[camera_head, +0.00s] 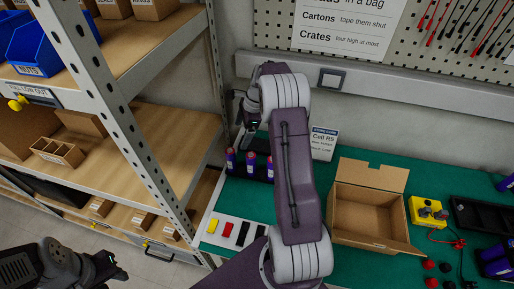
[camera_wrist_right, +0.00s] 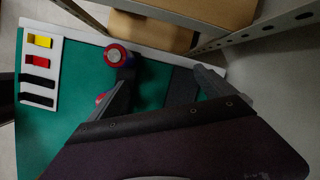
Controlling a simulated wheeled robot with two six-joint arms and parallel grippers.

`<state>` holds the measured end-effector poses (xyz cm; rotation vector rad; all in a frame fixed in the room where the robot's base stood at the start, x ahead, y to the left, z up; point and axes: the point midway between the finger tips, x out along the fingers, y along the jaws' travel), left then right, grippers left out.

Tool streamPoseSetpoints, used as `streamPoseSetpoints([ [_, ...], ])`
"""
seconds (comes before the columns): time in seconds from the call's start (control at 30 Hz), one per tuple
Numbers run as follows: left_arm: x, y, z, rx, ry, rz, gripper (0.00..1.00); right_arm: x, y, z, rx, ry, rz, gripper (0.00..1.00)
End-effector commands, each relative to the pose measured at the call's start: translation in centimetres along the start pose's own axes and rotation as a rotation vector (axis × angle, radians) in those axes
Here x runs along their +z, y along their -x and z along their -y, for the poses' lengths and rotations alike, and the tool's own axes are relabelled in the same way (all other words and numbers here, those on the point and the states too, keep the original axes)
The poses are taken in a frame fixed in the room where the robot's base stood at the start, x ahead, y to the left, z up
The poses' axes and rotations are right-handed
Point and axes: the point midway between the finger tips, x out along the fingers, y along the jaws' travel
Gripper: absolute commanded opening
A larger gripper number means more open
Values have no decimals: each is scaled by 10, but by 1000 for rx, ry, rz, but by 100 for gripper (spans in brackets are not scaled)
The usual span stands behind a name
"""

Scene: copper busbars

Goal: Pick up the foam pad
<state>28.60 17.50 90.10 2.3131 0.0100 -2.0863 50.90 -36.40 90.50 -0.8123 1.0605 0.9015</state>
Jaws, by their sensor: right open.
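A dark flat rectangle (camera_wrist_right: 182,88) lies on the green mat between my right fingers in the right wrist view. It may be the foam pad, but I cannot be sure. In the head view I cannot make it out. My right gripper (camera_wrist_right: 165,72) is open, with nothing visibly between its fingers. In the head view the right gripper (camera_head: 246,128) is above the left back part of the bench, near the shelf post. My left gripper (camera_head: 112,270) is at the lower left, away from the bench. Its jaw opening is unclear.
Purple cells (camera_head: 251,160) with red ends stand close to the right gripper. A white board (camera_head: 218,245) with yellow, red and black pieces lies in front. An open carton (camera_head: 365,205) and a yellow box (camera_head: 427,211) are right. A metal shelf (camera_head: 125,100) borders the left.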

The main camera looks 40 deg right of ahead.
Motion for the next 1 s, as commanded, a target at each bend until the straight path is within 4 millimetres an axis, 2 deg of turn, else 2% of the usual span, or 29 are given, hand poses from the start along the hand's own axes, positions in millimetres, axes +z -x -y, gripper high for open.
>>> streamPoseSetpoints([
  [0.03,0,-6,0,0,0,0,36,-29,-9,13,-13,-128,17,94],
  [0.1,1,-10,0,0,0,0,36,-65,-17,24,-27,-294,43,94],
  [0.2,1,-12,0,0,0,0,36,-100,-22,29,-38,-440,68,94],
  [0.27,1,-12,0,0,0,0,36,-109,-23,30,-42,-480,74,94],
  [0.43,1,-12,0,0,0,0,36,-111,-27,31,-43,-491,76,94],
  [0.63,1,-14,0,0,0,0,36,-108,-58,32,-42,-489,76,94],
  [0.77,1,-14,0,0,0,-1,36,-108,-63,33,-44,-488,75,94],
  [1.0,1,-16,0,0,0,0,36,-105,-104,34,-42,-486,74,94],
])
